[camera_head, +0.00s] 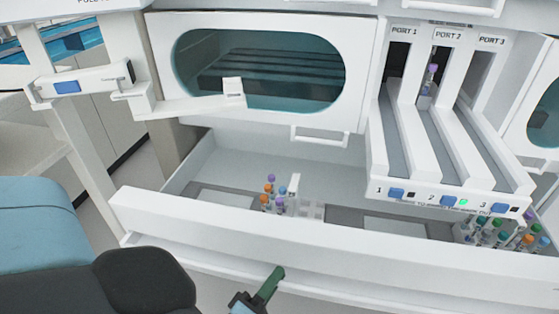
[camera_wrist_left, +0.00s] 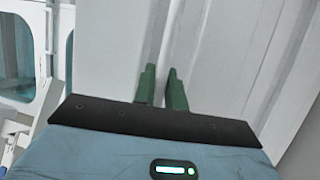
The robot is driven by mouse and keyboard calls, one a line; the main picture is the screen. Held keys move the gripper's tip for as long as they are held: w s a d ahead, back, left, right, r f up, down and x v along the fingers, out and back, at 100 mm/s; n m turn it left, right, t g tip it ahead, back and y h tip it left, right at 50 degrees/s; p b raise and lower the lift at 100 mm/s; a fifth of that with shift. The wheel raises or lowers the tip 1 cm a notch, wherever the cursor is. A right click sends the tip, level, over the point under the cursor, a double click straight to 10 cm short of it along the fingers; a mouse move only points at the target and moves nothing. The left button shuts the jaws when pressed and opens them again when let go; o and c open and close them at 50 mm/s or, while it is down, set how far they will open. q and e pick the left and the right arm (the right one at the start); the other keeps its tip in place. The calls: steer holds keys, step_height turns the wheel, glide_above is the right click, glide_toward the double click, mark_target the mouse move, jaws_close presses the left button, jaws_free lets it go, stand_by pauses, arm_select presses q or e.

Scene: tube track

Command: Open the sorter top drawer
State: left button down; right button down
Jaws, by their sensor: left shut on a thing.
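The sorter's top drawer (camera_head: 330,232) stands pulled out, with its long white front toward me and its inside visible from above. A white bar, seemingly the handle (camera_head: 190,257), runs along the lower part of the front. My left gripper (camera_head: 272,282) is at this bar, below the middle of the drawer front. In the left wrist view its green fingers (camera_wrist_left: 161,80) are close together, shut on a narrow white ridge that I take for the handle. The exact contact is partly hidden. My right gripper is in neither view.
Tubes with orange and purple caps (camera_head: 272,190) stand in the drawer's middle, and several more tubes (camera_head: 500,232) at its right. A three-port unit (camera_head: 445,192) overhangs the drawer's right side; one tube (camera_head: 431,80) is in port 2. A windowed white panel (camera_head: 258,70) is behind.

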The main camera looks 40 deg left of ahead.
arm_select(q)
steer(key=s+d, duration=0.2)
steer(key=s, duration=0.1)
steer(key=shift+s, duration=0.3)
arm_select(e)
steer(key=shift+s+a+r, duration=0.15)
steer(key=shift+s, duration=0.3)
arm_select(q)
steer(key=c, duration=1.7)
jaws_free()
